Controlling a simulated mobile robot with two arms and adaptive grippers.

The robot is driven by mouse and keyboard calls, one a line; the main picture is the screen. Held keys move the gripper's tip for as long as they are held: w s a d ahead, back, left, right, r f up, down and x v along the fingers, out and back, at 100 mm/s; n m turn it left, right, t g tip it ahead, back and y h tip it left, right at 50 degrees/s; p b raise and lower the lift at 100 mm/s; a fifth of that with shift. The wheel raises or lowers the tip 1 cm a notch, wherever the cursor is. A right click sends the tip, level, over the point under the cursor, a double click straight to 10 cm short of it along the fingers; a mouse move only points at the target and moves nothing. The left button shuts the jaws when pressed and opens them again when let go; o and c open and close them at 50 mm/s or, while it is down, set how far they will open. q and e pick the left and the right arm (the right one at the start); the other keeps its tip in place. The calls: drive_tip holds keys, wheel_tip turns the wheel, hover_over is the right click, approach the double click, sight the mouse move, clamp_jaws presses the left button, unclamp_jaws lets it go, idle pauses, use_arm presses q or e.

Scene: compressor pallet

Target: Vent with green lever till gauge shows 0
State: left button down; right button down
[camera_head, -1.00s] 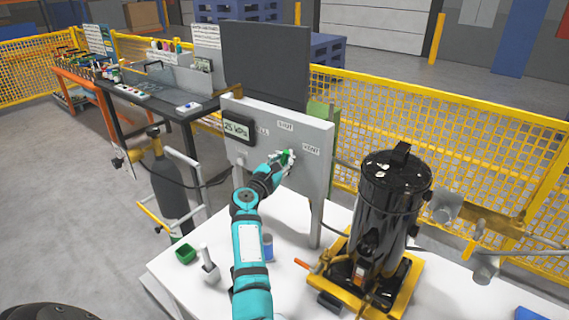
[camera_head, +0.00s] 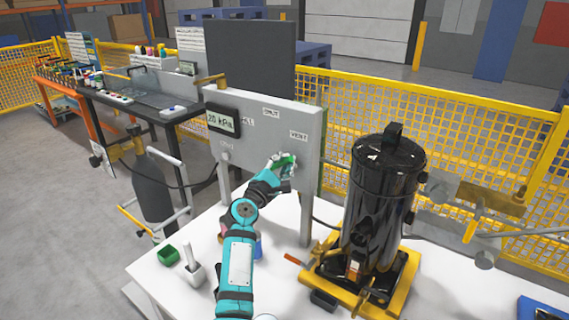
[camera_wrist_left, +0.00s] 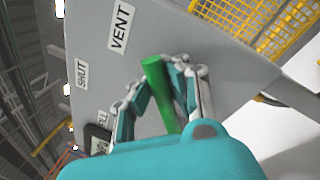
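The grey panel (camera_head: 262,133) carries the labels FILL, SHUT (camera_head: 271,112) and VENT (camera_head: 298,135). The gauge (camera_head: 222,121) on its left side reads 20 kPa. The green lever (camera_head: 286,161) is just below the VENT label. My left gripper (camera_head: 281,168) is at the lever. In the left wrist view, the green lever (camera_wrist_left: 157,85) passes between the two fingers of my left gripper (camera_wrist_left: 160,88), which look closed around it. The lever's pivot is hidden behind the gripper. My right gripper is not in view.
The black compressor tank (camera_head: 382,200) on a yellow base stands right of the panel on the white table (camera_head: 262,295). A yellow mesh fence (camera_head: 440,135) runs behind.

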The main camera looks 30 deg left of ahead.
use_arm(q)
drive_tip(key=shift+f, duration=0.4)
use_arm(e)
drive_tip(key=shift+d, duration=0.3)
use_arm(q)
drive_tip(key=c, duration=1.5)
unclamp_jaws()
drive_tip(key=shift+s+a+r, duration=0.1)
drive_tip(key=shift+s+r, duration=0.2)
drive_tip(key=shift+s, duration=0.1)
drive_tip(key=shift+o, duration=1.3)
drive_tip(key=shift+r, duration=0.1)
drive_tip(key=shift+w, duration=0.15)
drive_tip(key=s+f, duration=0.2)
drive_tip(key=s, duration=1)
drive_tip(key=shift+d, duration=0.35)
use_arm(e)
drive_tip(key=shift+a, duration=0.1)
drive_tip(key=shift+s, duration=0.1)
